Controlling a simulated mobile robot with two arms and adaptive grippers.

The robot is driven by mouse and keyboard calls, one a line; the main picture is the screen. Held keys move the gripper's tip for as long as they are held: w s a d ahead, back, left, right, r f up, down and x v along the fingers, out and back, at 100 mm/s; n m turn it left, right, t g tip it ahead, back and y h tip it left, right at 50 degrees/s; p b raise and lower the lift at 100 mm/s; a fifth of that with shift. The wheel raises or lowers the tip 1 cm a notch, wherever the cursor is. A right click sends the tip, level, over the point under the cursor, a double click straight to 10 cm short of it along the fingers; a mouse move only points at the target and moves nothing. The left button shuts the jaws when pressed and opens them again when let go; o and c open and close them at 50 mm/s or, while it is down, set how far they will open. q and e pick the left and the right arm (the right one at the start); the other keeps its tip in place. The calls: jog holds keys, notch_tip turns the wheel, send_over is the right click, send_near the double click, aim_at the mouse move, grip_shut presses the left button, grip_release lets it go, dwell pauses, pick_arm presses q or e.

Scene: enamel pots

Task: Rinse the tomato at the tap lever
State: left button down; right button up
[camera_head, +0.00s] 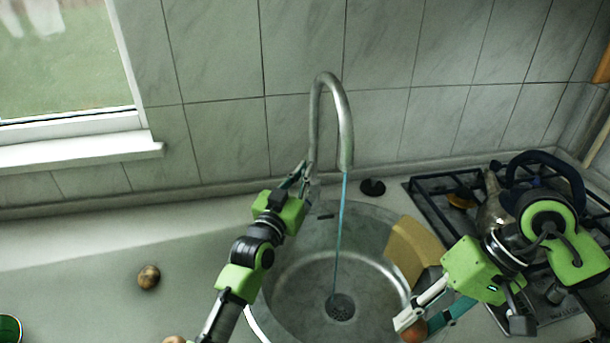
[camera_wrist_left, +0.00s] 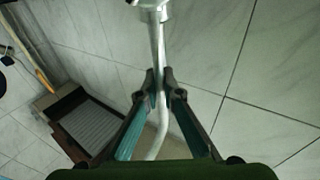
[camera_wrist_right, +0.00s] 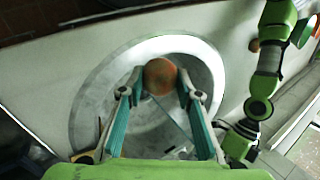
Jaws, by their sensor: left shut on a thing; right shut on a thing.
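The tomato (camera_head: 414,332) is orange-red and sits between the fingertips of my right gripper (camera_head: 424,322), at the sink's lower right edge. In the right wrist view the tomato (camera_wrist_right: 160,76) shows over the basin, held by both fingers. My left gripper (camera_head: 301,178) is shut at the base of the grey curved tap (camera_head: 333,85). In the left wrist view its fingertips (camera_wrist_left: 161,82) close around a thin metal rod; the lever itself is hard to tell from the tap. A thin blue water stream (camera_head: 341,225) runs from the spout to the drain, apart from the tomato.
The round steel sink (camera_head: 285,290) has a tan block (camera_head: 412,248) at its right rim. A stove with a kettle (camera_head: 492,212) stands right. A brown round item (camera_head: 149,277) and a green container (camera_head: 10,328) are on the left counter, which is otherwise mostly clear.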

pick_arm(q)
jog(key=c, duration=2.2)
grip_release()
jog(key=shift+s, duration=0.1)
jog(key=v, duration=1.2)
jog(key=shift+d, duration=0.1)
pick_arm(e)
jog(key=shift+r, duration=0.1)
